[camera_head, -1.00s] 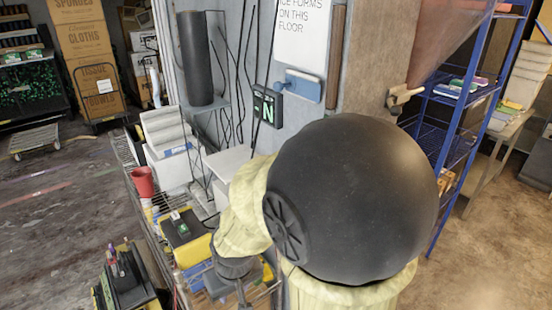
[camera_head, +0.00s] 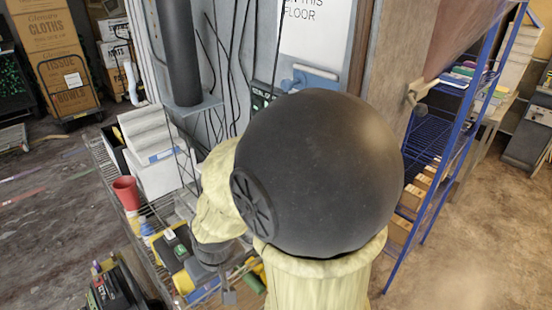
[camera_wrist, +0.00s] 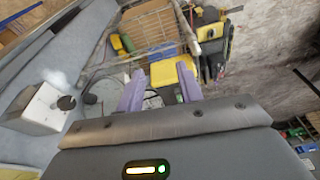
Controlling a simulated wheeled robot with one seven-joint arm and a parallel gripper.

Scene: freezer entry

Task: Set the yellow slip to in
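I cannot make out a yellow slip for certain in either view. A dark sign box with green letters (camera_head: 262,97) is on the wall in the head view, mostly hidden behind my arm. My gripper (camera_wrist: 160,88) shows in the wrist view with its two purple fingers apart and nothing held between them. Beyond the fingertips is a yellow box-like thing (camera_wrist: 164,72), apart from them. In the head view, the end of my arm hangs over the wire shelf, and the fingers are not clear there.
A wire shelf (camera_head: 107,170) holds a red cup (camera_head: 127,193), white boxes (camera_head: 160,172) and a yellow-black device (camera_head: 172,250). A black caddy (camera_head: 118,287) stands at lower left. A blue rack (camera_head: 466,112) stands at right. Open floor lies left and right.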

